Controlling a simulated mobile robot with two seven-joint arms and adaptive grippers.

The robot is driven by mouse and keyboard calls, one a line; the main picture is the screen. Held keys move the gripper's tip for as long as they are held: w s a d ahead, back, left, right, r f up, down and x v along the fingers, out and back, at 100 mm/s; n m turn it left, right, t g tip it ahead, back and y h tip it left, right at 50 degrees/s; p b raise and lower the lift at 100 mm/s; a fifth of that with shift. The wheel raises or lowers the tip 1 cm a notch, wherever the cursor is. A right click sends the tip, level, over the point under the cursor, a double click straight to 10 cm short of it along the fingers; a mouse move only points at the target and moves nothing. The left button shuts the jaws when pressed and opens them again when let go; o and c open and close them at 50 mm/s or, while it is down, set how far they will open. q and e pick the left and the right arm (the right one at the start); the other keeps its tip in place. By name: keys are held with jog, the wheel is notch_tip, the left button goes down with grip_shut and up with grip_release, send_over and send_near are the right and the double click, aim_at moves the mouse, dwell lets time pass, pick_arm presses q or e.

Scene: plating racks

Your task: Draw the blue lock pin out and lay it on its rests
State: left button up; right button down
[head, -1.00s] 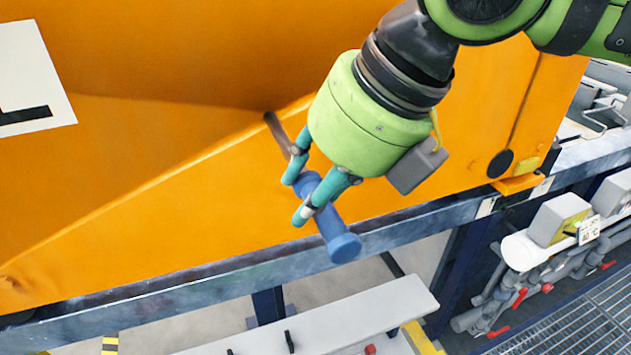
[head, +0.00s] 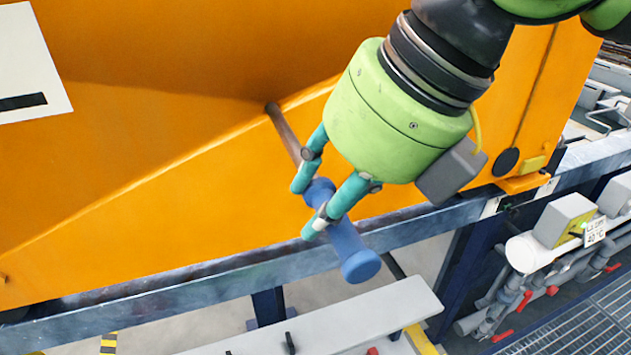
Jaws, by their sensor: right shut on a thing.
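The blue lock pin (head: 347,243) has a blue handle with a round end knob and a grey-brown metal shaft. The shaft runs up and left from the handle to the orange panel (head: 215,215), where its far end meets the surface. My right gripper (head: 308,212) has its teal fingers shut around the blue handle near its collar. Part of the handle is hidden behind the fingers. My left gripper is not in view.
A grey steel rail (head: 190,292) runs below the orange panel. A light grey shelf (head: 385,312) with small black pegs sits under it. Open room lies in front of the panel.

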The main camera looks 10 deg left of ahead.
aim_at(353, 256)
jog(key=shift+s+d, duration=0.5)
jog(key=shift+b, duration=0.55)
jog(key=shift+s+d, duration=0.15)
jog(key=shift+s, duration=0.15)
jog(key=shift+s+d+b, duration=0.6)
jog(key=shift+s+b, duration=0.05)
jog(key=shift+s, duration=0.15)
jog(key=shift+s+d+b, duration=0.6)
jog(key=shift+s+b, duration=0.05)
jog(key=shift+s, duration=0.1)
jog(key=shift+s+d+r, duration=0.15)
jog(key=shift+s, duration=0.2)
